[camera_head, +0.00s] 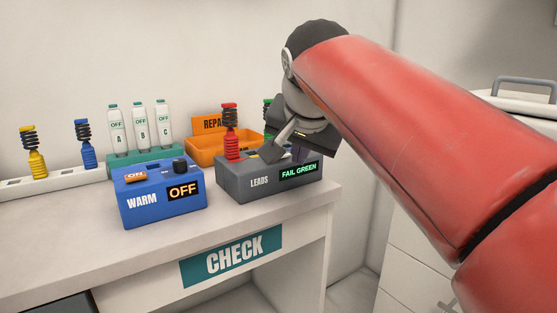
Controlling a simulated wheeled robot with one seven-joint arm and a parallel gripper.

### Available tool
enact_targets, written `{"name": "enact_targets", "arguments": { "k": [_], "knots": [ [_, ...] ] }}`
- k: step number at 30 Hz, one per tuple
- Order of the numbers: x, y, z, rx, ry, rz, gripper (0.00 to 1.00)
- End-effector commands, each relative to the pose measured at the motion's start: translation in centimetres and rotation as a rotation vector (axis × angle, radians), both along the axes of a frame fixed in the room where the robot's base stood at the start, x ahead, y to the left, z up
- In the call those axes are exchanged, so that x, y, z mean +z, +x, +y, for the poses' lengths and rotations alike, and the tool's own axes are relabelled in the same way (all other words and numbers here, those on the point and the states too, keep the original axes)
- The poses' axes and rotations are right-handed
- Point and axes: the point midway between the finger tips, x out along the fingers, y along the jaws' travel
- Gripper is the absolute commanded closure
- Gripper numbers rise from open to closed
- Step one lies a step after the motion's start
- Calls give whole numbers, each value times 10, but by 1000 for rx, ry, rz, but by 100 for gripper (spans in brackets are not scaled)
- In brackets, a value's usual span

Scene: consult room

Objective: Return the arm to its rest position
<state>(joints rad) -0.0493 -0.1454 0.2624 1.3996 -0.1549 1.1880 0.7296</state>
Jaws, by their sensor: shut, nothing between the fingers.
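My red arm (400,130) reaches in from the right side of the view and bends down at its dark wrist. My gripper (272,150) is shut and empty, just over the top of the grey LEADS box (235,185). Whether its tips touch the box, I cannot tell. A red lead plug (230,120) stands upright on the box, left of my gripper. A green plug (267,104) shows only in part behind my wrist. The box's display (299,170) reads FAIL GREEN.
The blue WARM box (150,205) shows ON and OFF. Behind it, a teal rack (147,157) holds vials A, B and C. An orange REPAIR tray (205,150) stands behind the LEADS box. Yellow and blue plugs (84,145) stand in a white strip (60,182). Bare counter (60,235) lies front left.

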Motion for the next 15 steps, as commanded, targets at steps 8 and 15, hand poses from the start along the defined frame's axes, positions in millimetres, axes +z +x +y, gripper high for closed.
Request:
{"name": "enact_targets", "arguments": {
  "k": [8, 15],
  "knots": [
    [-119, -95, -72, 140, -193, 113, 100],
    [-225, -172, -109, 266, -250, 191, 100]
  ]
}}
